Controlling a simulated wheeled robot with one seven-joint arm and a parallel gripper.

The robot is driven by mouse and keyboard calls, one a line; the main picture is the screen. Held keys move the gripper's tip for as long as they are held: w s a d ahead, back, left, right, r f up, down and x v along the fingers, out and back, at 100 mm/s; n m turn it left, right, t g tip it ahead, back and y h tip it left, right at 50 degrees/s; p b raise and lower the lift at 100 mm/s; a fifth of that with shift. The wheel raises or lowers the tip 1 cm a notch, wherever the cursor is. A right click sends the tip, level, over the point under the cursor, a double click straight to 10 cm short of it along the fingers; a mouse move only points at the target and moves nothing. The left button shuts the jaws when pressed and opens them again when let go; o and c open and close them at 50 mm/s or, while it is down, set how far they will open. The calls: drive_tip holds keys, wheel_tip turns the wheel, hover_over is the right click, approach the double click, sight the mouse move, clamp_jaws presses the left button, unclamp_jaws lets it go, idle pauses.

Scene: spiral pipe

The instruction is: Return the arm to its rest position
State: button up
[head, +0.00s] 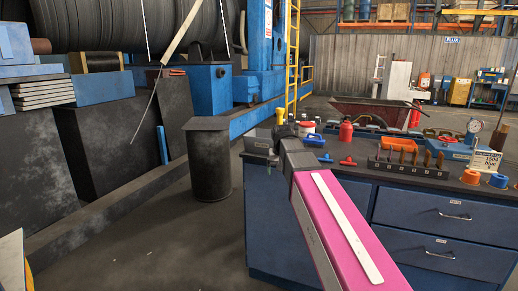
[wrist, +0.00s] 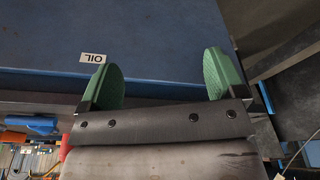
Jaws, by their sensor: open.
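My gripper (wrist: 161,80) shows in the wrist view with its two green-padded fingers well apart and nothing between them. Beyond the fingers is a blue panel (wrist: 150,35) with a white label reading OIL (wrist: 93,58). In the head view my pink arm reaches from the bottom right up to the left end of the workbench (head: 330,178). Its dark far end is over or beside that end of the bench; the fingers cannot be made out there, and I cannot tell whether anything touches.
A red wheelbarrow (head: 372,111) is behind.

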drive_tip(key=s+d+f+g, duration=0.1)
drive_tip(key=s+d+f, duration=0.2)
drive_tip(key=s+f, duration=0.3)
drive_tip(key=s+d+f, duration=0.3)
drive_tip(key=s+f, duration=0.4)
drive_tip(key=f, duration=0.5)
drive_tip(key=s+d+f+g, duration=0.1)
drive_tip(key=s+d+f, duration=0.3)
drive_tip(key=f, duration=0.6)
drive_tip(key=s, duration=0.2)
drive_tip(key=shift+s+g, duration=0.3)
